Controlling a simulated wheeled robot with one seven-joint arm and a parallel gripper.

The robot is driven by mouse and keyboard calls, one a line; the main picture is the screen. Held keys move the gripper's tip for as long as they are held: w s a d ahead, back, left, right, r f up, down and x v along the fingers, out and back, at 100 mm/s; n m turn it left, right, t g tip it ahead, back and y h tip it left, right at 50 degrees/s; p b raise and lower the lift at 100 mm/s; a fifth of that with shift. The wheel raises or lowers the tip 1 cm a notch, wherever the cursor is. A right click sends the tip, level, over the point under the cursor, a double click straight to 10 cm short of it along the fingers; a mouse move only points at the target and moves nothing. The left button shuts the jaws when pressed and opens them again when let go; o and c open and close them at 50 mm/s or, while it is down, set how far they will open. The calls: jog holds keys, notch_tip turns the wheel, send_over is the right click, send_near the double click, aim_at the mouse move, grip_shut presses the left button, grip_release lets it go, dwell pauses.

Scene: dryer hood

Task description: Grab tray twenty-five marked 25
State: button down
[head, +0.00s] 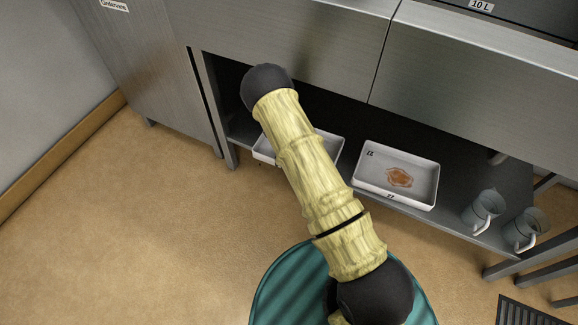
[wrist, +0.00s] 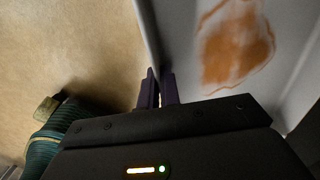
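Two white trays are on the low shelf in the head view. The left tray (head: 264,151) is largely hidden behind my arm, and no number shows on it. The right tray (head: 420,171) holds a brown stain; its dark marks are too small to read surely. In the wrist view, a tray wall (wrist: 149,38) stands between the two dark fingers of my gripper (wrist: 158,88), which sit close together on it. A brown stain (wrist: 235,45) lies inside that tray. No number shows there. My gripper is hidden behind my arm in the head view.
Two grey jugs with white handles, one (head: 484,208) left of the other (head: 526,229), stand right of the right tray on the shelf (head: 460,222). The metal hood front (head: 450,90) overhangs the shelf. A cabinet (head: 150,70) stands left. Tan floor (head: 140,230) is clear in front.

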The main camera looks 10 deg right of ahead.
notch_tip(320, 180, up, 7)
jog(key=shift+f+p, duration=0.1)
jog(key=shift+p, duration=1.05)
